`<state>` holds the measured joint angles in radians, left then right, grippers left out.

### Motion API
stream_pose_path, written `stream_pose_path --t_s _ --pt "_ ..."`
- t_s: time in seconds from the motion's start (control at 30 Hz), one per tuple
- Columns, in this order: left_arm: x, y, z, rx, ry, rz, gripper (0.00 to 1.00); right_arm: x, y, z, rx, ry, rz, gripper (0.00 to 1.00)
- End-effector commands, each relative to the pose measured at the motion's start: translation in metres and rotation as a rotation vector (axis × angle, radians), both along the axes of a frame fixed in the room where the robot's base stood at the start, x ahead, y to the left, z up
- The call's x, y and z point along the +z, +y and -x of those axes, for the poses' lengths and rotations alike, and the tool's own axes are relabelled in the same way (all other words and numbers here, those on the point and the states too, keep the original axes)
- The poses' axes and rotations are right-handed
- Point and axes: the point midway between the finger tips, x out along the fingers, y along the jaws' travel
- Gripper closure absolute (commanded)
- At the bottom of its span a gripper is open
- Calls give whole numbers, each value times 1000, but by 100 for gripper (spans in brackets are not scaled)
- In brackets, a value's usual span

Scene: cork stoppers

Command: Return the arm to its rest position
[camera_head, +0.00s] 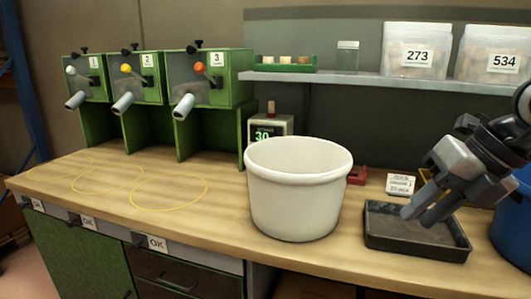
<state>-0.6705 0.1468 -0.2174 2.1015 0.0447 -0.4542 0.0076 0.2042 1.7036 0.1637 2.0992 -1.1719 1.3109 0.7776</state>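My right gripper (417,217) comes in from the right edge, tilted down, above the dark grey tray (440,254) on the bench. Its two grey fingers show apart with a gap between them, and I see nothing held there. Part of the tray's inside is hidden behind the fingers. My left gripper and arm are out of view.
A large white tub (297,205) stands left of the tray, and a blue container (512,235) is at the right edge. Green dispensers (210,75) stand at the back left. A shelf (370,83) holds labelled bins (415,72). The left of the wooden bench (150,190) is clear.

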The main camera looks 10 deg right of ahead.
Motion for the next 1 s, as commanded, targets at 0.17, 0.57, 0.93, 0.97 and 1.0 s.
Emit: stream_pose_path --t_s 0.17,0.57,0.93,0.97,1.0 --pt "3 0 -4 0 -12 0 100 -32 48 -7 68 15 -341 73" --pt "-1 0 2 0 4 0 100 -119 112 -43 -525 25 -1527 73" --pt "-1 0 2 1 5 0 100 -334 146 34 -1800 426 -1660 73" --pt "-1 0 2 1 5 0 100 -343 152 43 -1855 462 -1641 73" --pt "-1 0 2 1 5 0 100 -352 160 52 -1911 504 -1617 73"
